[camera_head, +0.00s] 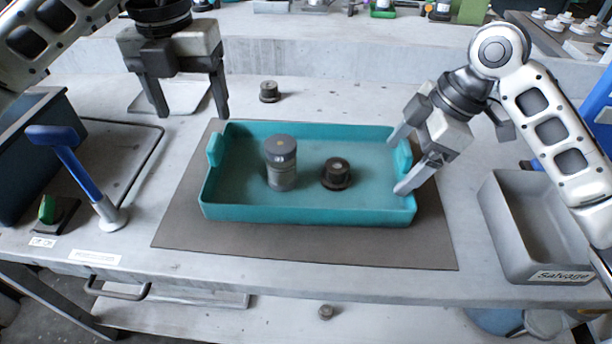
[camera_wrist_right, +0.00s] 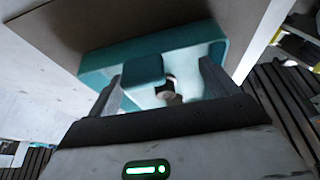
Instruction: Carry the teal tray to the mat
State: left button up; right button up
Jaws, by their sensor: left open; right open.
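The teal tray (camera_head: 300,212) rests on the dark grey-brown mat (camera_head: 330,248) in the head view. It holds a grey cylindrical part (camera_head: 281,165) and a shorter dark round part (camera_head: 336,174). A raised handle stands at each short end. My left gripper (camera_head: 192,108) is open and empty, above and to the left of the tray's back left corner, apart from it. My right gripper (camera_head: 400,162) is open, its fingers on either side of the right handle (camera_head: 402,158). In the right wrist view the tray handle (camera_wrist_right: 143,72) also shows between the open fingers.
A grey bin labelled Salvage (camera_head: 530,225) stands at the right. A blue-handled tool (camera_head: 75,175) and a dark blue bin (camera_head: 30,150) are at the left. A small dark part (camera_head: 269,91) lies behind the tray. The mat has bare margin in front of the tray.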

jog(key=v, duration=0.3)
jog(key=shift+a, duration=0.1)
pick_arm(q)
jog(key=shift+w+d+f, duration=0.2)
jog(key=shift+w, duration=0.2)
jog(key=shift+w+d+f, duration=0.15)
jog(key=shift+w+f, duration=0.05)
jog(key=shift+w, duration=0.2)
pick_arm(e)
jog(key=shift+w+d+r, duration=0.65)
jog(key=shift+d+r, duration=0.1)
jog(key=shift+r, duration=0.2)
pick_arm(q)
jog(key=shift+s+a+r, duration=0.1)
jog(key=shift+s+r, duration=0.15)
jog(key=shift+s, duration=0.1)
jog(key=shift+w, duration=0.15)
pick_arm(e)
jog(key=shift+s+d+r, duration=0.15)
jog(key=shift+s+r, duration=0.05)
jog(key=shift+r, duration=0.4)
jog(key=shift+s+d+r, duration=0.15)
jog(key=shift+r, duration=0.45)
